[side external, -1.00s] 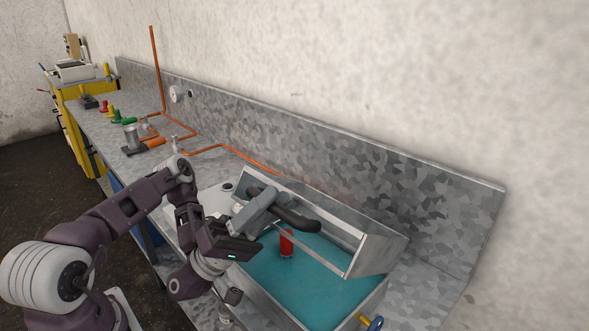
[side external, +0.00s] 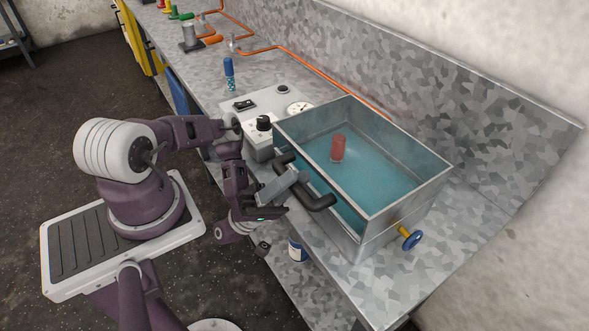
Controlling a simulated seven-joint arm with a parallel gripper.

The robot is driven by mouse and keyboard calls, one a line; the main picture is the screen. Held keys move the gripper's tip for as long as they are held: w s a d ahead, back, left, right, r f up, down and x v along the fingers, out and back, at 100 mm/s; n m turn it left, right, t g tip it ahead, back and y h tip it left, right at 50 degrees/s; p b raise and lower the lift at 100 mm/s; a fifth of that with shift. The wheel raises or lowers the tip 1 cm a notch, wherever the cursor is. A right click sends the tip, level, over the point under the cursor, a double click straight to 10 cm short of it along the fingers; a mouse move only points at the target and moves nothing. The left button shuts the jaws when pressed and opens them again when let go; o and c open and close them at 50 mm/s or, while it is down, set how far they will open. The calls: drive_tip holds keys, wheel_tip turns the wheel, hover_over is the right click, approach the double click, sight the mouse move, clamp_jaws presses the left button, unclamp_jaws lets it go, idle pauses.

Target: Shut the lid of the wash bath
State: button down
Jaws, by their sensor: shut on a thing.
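The wash bath (side external: 405,217) is a metal box of blue-green liquid on the bench. Its lid (side external: 408,193), a metal frame with what looks like a clear top, lies level over the bath; I cannot tell whether a small gap is left. The dark curved lid handle (side external: 320,202) is on the near left side. My gripper (side external: 300,178) is shut on the handle's middle, and its jaws hide that part. A red cylinder (side external: 338,148) stands in the liquid and shows hazily through the top.
A control box with a black knob (side external: 263,122) and a gauge (side external: 299,109) adjoins the bath. A blue-capped vial (side external: 229,72) stands behind it. A blue valve wheel (side external: 411,239) sticks out at the right. A galvanised back wall (side external: 470,120) bounds the bench.

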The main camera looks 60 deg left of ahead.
drive_tip(key=shift+s+f, duration=0.15)
drive_tip(key=shift+f, duration=0.15)
drive_tip(key=c, duration=1.3)
unclamp_jaws()
wheel_tip(320, 180, up, 10)
drive_tip(key=shift+f, duration=0.15)
drive_tip(key=shift+o, duration=0.6)
drive_tip(key=shift+r, duration=0.25)
